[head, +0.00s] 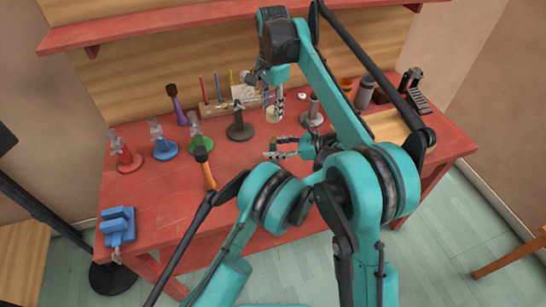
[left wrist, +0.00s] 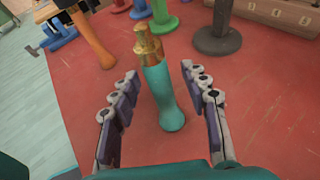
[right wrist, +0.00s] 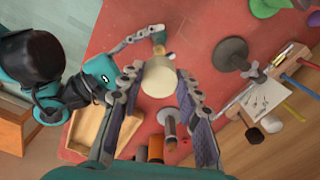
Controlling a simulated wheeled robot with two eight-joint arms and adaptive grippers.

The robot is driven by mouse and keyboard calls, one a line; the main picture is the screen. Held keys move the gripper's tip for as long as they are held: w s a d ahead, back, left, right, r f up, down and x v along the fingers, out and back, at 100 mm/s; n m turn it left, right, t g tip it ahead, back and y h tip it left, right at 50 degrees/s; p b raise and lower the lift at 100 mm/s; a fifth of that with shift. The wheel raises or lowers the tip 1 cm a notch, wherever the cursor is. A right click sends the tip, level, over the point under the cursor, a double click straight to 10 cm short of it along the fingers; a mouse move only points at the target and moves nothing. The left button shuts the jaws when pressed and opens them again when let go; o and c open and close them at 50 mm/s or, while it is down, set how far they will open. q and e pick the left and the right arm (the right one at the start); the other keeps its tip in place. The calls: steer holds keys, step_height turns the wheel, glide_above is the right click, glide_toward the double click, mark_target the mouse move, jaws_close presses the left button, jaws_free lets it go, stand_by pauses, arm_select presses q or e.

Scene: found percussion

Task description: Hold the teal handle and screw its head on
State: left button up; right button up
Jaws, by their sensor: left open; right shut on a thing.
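The teal handle (left wrist: 165,95) shows in the left wrist view, with a stepped brass end (left wrist: 147,42) at its top, bare of any head. It appears between and just beyond the fingers of my left gripper (left wrist: 160,80), which is open with a gap on both sides. In the head view my left gripper (head: 282,149) is low over the middle of the red table. My right gripper (right wrist: 158,80) is shut on a cream cylindrical head (right wrist: 159,76). In the head view my right gripper (head: 273,103) is above and behind the left one. The handle is mostly hidden there.
Red (head: 127,160), blue (head: 163,149) and green (head: 198,141) stands are further left. A blue vise (head: 118,226) sits at the left front. A wooden tray (head: 388,126) lies right.

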mark_target(272, 121)
arm_select(q)
steer(key=shift+a+f, duration=0.1)
steer(key=shift+a, duration=0.15)
jaws_close()
arm_select(e)
steer(key=shift+f, duration=2.5)
steer(key=shift+f, duration=0.1)
steer(key=shift+f, duration=0.8)
steer(key=shift+f, duration=0.55)
